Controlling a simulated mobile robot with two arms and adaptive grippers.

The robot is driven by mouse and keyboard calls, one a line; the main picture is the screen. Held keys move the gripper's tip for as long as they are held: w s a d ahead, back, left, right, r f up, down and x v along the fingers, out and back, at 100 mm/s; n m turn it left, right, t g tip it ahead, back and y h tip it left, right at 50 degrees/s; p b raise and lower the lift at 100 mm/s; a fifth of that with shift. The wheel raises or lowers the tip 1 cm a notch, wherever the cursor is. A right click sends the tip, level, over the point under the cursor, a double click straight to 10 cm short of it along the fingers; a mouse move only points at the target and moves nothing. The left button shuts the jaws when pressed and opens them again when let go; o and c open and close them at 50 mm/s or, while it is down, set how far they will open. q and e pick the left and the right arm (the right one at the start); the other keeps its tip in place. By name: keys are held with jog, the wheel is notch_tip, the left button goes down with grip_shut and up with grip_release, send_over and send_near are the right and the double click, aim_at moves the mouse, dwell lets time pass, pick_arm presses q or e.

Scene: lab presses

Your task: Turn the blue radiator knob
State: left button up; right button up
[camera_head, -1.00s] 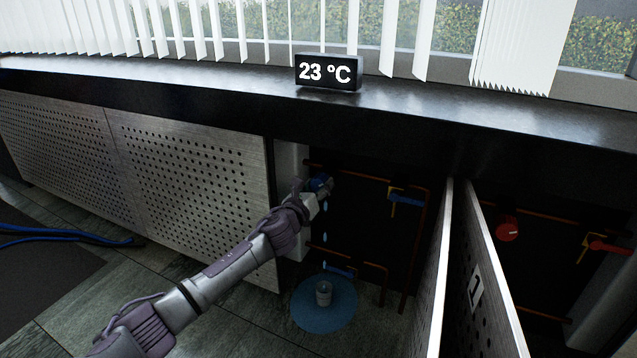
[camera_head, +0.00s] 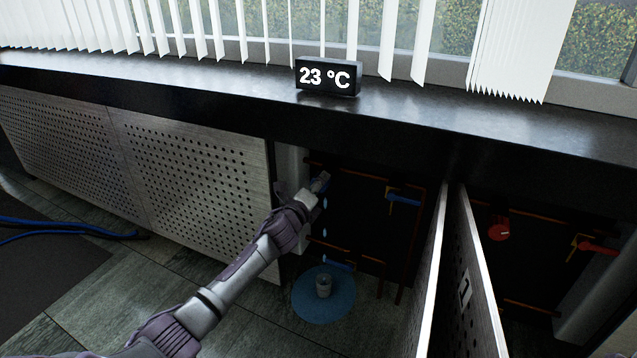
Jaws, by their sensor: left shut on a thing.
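The blue radiator knob (camera_head: 325,184) is at the upper left of the open cabinet under the sill, mostly hidden behind my left gripper (camera_head: 319,186). My left arm comes in from the lower left, and the gripper is shut on the knob. My right gripper is not in view.
A display (camera_head: 327,76) on the black sill (camera_head: 200,97) reads 23 °C. Open perforated doors (camera_head: 470,300) stand right of the cabinet. Blue valve handles (camera_head: 405,199) are on the pipes. A red knob (camera_head: 499,232) and red handle (camera_head: 597,248) sit farther right. Perforated panels (camera_head: 190,165) close the left.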

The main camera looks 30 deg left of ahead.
pick_arm(q)
jog(key=shift+n, duration=0.3)
dwell(0.4)
jog(key=o, duration=1.2)
jog(key=shift+c, duration=0.2)
jog(key=shift+s, duration=0.1)
jog(key=s, duration=1.1)
jog(key=shift+s+d, duration=0.3)
jog(key=shift+s, duration=0.1)
